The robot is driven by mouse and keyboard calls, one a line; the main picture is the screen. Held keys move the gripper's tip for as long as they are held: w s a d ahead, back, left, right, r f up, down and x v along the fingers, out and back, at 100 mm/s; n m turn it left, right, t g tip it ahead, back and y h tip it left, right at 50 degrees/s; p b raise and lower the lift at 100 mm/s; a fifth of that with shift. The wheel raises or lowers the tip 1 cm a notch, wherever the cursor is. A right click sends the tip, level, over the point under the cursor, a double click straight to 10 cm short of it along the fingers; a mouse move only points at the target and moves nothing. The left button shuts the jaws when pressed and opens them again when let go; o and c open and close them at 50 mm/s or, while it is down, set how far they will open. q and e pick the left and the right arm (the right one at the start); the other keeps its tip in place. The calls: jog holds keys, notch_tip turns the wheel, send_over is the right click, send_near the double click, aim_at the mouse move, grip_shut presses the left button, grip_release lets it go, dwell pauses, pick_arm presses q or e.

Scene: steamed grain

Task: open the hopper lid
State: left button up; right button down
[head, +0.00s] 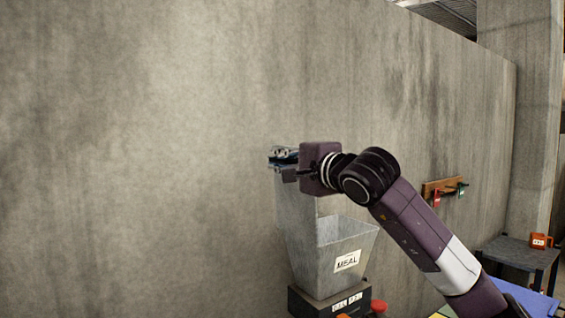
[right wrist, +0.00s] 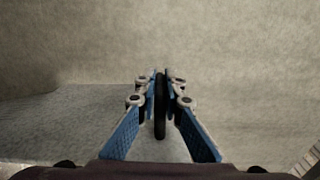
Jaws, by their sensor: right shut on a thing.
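The grey metal hopper (head: 338,262) with a MEAL label stands by the wall, and its mouth looks uncovered. A tall grey metal panel (head: 294,215), which looks like the hopper lid, stands upright at the hopper's left side. In the right wrist view my right gripper (right wrist: 160,90) is shut on a thin black handle (right wrist: 160,112), with a blue pad on each side. The handle is hidden in the head view. My left gripper is not in view.
The hopper rests on a dark base (head: 318,301). The concrete wall (head: 150,150) runs close behind. A wooden rack (head: 438,187) with hanging tags is on the wall.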

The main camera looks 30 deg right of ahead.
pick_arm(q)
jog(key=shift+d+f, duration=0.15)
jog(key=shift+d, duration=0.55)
pick_arm(e)
jog(key=shift+a+f+n, duration=0.15)
jog(key=shift+a+n, duration=0.15)
jog(key=shift+a, duration=0.15)
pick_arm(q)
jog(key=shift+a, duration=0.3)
pick_arm(e)
jog(key=c, duration=2)
grip_release()
jog(key=shift+c, duration=0.2)
jog(key=shift+s+d, duration=0.1)
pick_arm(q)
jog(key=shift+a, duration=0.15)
pick_arm(e)
jog(key=s, duration=1.2)
jog(key=shift+d, duration=0.45)
